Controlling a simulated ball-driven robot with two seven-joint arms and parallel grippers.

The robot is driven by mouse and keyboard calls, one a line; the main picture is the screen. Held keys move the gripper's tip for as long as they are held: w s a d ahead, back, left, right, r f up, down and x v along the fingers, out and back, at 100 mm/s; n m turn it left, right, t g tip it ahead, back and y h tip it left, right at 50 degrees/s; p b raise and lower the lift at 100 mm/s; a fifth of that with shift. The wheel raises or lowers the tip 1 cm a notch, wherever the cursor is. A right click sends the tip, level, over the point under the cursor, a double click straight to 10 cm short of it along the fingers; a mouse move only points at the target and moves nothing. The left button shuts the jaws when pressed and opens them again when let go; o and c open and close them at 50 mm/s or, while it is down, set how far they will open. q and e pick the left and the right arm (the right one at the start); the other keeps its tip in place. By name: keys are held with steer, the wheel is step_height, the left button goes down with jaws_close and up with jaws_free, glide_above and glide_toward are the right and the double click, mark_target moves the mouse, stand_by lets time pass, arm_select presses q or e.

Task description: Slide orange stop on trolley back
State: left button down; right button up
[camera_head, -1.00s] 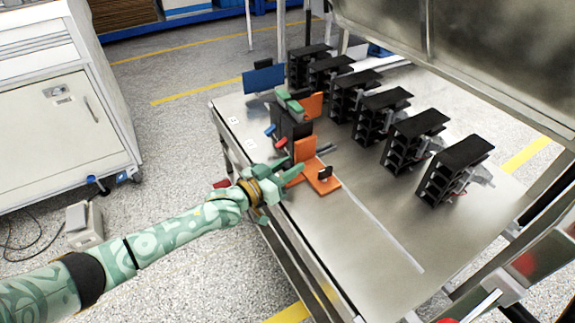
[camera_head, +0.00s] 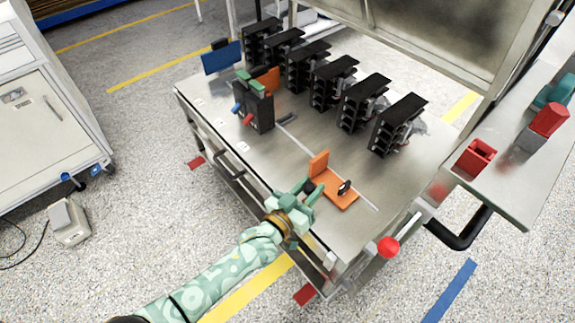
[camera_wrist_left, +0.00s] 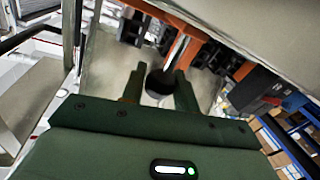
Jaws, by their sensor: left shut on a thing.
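The orange stop (camera_head: 340,199) sits on the metal trolley top (camera_head: 283,153) near its lower right edge. It has a flat base, a black knob on the base and an upright plate. My left gripper (camera_head: 309,190) is at its left side, shut on a dark round knob of the stop. The left wrist view shows this knob (camera_wrist_left: 159,82) between the fingers, with an orange strip (camera_wrist_left: 177,50) behind it. A dark grey breaker (camera_head: 257,111) stands further up the trolley, clear of the stop. My right gripper is not in view.
A row of black racks (camera_head: 335,82) stands along the back of the trolley. Behind the breaker are another orange plate (camera_head: 268,80) and a blue panel (camera_head: 221,58). A side shelf with a red box (camera_head: 476,157) is at the right. Bare trolley top lies between breaker and stop.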

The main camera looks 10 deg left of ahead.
arm_select(q)
steer(key=s+d, duration=0.1)
steer(key=d, duration=0.1)
steer(key=s+d, duration=0.2)
steer(key=shift+s+d+p, duration=0.1)
steer(key=shift+s+p, duration=0.05)
steer(key=shift+p, duration=0.2)
steer(key=shift+s+d+f, duration=0.1)
steer(key=shift+s+d, duration=0.1)
steer(key=shift+d, duration=0.05)
steer(key=c, duration=1.1)
jaws_free()
steer(key=shift+s+d, duration=0.1)
steer(key=shift+d, duration=0.05)
